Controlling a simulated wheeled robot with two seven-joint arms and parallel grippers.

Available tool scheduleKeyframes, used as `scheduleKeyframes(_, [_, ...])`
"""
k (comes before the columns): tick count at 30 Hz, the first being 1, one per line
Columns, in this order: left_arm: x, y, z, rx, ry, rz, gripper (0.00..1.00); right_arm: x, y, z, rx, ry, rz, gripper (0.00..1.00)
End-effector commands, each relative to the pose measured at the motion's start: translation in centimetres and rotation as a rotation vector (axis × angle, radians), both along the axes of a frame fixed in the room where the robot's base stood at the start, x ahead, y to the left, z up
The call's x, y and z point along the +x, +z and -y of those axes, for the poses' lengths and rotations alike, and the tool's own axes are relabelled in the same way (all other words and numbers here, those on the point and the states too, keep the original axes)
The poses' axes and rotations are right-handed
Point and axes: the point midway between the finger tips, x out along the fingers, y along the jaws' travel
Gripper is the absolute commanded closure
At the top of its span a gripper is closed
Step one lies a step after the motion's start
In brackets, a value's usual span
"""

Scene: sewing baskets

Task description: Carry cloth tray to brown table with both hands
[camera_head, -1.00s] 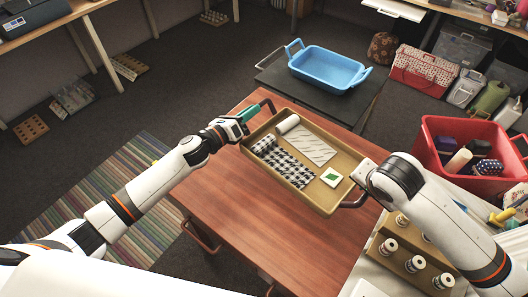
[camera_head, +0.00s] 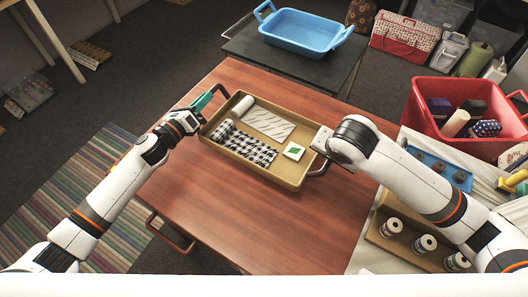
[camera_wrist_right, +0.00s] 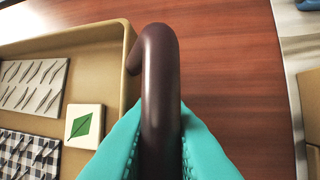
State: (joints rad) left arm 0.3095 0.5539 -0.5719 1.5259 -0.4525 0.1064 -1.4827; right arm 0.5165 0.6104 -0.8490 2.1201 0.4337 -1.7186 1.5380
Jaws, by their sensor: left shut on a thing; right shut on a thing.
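The tan cloth tray (camera_head: 248,164) is over the brown table (camera_head: 270,218) in the head view. It holds a checked cloth roll (camera_head: 248,146), a pale patterned cloth (camera_head: 266,123), a white roll (camera_head: 243,105) and a white tile with a green leaf (camera_head: 293,151). My left gripper (camera_head: 203,108) is shut on the tray's left dark handle. My right gripper (camera_wrist_right: 160,150) is shut on the other dark handle (camera_wrist_right: 160,80), with teal fingers on both sides in the right wrist view. My right arm hides its fingers in the head view. I cannot tell whether the tray touches the table.
A blue tray (camera_head: 300,35) stands on a dark table (camera_head: 245,45) behind. A red bin (camera_head: 440,92) and a spool holder (camera_head: 385,243) are on the pale surface at right. The brown table's front is bare. A striped rug (camera_head: 70,200) lies at left.

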Motion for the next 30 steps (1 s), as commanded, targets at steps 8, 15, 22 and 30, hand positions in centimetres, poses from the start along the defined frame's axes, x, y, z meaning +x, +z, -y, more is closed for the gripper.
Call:
scheduleKeyframes(8, [0.2,0.1,-0.4,0.005,0.007,0.001,1.0,0.0,0.0,0.3,-0.006,-0.005,-0.001,1.0])
scheduleKeyframes(15, [0.2,-0.7,-0.4,0.005,0.007,0.001,1.0,0.0,-0.8,0.2,-0.006,-0.005,-0.001,1.0])
scheduleKeyframes(22, [0.2,-2.1,-0.4,0.005,0.007,0.001,1.0,0.0,-2.2,0.3,-0.006,-0.005,-0.001,1.0])
scheduleKeyframes(30, [0.2,-3.9,-0.4,0.005,0.008,0.002,1.0,0.0,-4.0,0.3,-0.006,-0.005,-0.001,1.0])
